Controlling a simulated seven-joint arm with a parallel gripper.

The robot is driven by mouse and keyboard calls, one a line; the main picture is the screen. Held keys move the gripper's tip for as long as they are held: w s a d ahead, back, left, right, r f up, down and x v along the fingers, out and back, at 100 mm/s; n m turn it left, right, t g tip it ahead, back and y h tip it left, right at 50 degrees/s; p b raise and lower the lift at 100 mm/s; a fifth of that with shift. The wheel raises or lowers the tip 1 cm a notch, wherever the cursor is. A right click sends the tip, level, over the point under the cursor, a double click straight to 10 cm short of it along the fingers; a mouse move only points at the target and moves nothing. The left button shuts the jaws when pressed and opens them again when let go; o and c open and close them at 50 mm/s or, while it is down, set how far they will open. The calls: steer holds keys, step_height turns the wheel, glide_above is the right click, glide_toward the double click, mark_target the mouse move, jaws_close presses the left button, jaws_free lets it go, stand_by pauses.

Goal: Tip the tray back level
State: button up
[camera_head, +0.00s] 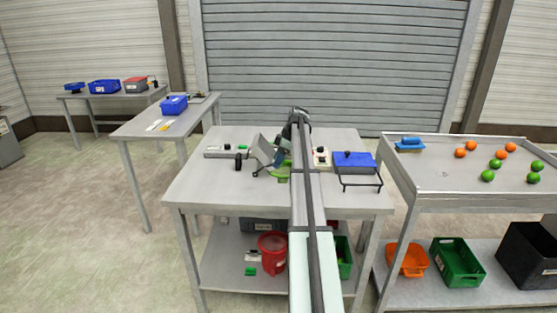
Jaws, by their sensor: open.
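A grey tray-like plate (264,149) stands tilted on the middle table, just left of my arm. I take it as the tray. Green pieces (280,172) lie at its lower right side, partly hidden by my arm. My arm reaches from the bottom of the picture over the table, and its dark end with my gripper (299,117) is near the table's far edge, beyond and right of the plate. My gripper is open. Its fingers are too small and covered to make out, and I see no contact with the plate.
A white device (226,151) lies left of the plate. A beige box (321,157) and a blue panel (354,160) with a wire frame stand right of my arm. The table's front (235,193) is clear. A sorting table (450,176) with oranges and green fruit stands right.

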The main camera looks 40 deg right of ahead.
steer(key=shift+c, duration=0.4)
jaws_close()
